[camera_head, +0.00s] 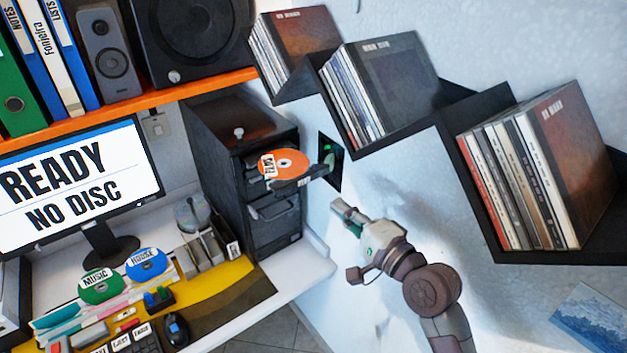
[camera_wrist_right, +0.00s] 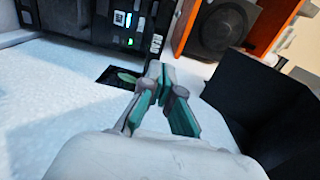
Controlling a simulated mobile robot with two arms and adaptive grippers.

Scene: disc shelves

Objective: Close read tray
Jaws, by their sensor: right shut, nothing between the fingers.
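The read tray (camera_head: 293,187) appears to be the dark tray sticking out of the black tower (camera_head: 237,130). An orange disc (camera_head: 290,162) with a white label lies on or just above it. My right gripper (camera_head: 342,208) is shut and empty, to the lower right of the tray and apart from it, in front of the pale wall. In the right wrist view its fingertips (camera_wrist_right: 156,72) meet and point towards the tower (camera_wrist_right: 110,22), which has small green lights. My left gripper is out of view.
A dark wall opening (camera_head: 329,160) with a green part lies right of the tray. Black stepped shelves (camera_head: 400,133) with disc cases hang above my right arm. The monitor (camera_head: 75,185) reads "READY NO DISC". Green and blue discs (camera_head: 147,264) stand on the desk.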

